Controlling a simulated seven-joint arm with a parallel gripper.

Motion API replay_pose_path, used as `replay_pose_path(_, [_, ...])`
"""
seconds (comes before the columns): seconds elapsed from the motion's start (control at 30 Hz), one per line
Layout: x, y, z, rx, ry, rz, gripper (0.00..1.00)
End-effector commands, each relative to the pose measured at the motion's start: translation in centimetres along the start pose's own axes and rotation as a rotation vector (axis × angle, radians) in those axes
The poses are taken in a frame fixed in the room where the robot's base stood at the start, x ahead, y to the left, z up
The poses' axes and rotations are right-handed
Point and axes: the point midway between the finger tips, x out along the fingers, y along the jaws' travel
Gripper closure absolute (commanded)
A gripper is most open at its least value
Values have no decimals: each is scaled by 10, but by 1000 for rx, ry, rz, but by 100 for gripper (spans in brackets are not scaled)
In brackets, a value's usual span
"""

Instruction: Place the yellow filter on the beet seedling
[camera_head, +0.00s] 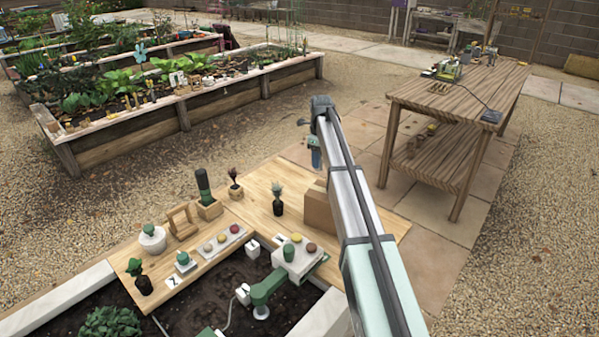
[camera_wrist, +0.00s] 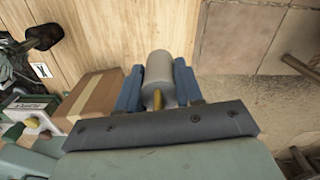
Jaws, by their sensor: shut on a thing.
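My gripper (camera_head: 316,158) is high above the right end of the wooden board. In the wrist view its blue fingers (camera_wrist: 158,82) are shut on a pale grey cylinder (camera_wrist: 157,68) with a small yellow part at its near end. I cannot tell whether this is the yellow filter. A dark-red leafed seedling (camera_head: 235,180), which looks like the beet seedling, stands in a small dark pot at the board's back, left of my gripper. A yellow disc (camera_head: 222,238) sits on a white tray, and another yellow knob (camera_head: 296,237) tops a white box.
A blue-green seedling (camera_head: 278,196) stands between the red one and a brown box (camera_head: 320,207). A green bottle (camera_head: 205,188), a wooden stand (camera_head: 181,222), a white jar (camera_head: 152,239) and a leafy seedling (camera_head: 140,276) stand leftward. The board's right end is clear.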

Motion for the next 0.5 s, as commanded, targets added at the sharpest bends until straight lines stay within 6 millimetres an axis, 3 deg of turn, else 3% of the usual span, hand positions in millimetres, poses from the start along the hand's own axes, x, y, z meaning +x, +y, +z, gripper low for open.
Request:
replay_pose_path(0.17, [-8,24,31,-45,-2,-2,94])
replay_pose_path(0.5, [-26,113,138,-201,-14,-15,94])
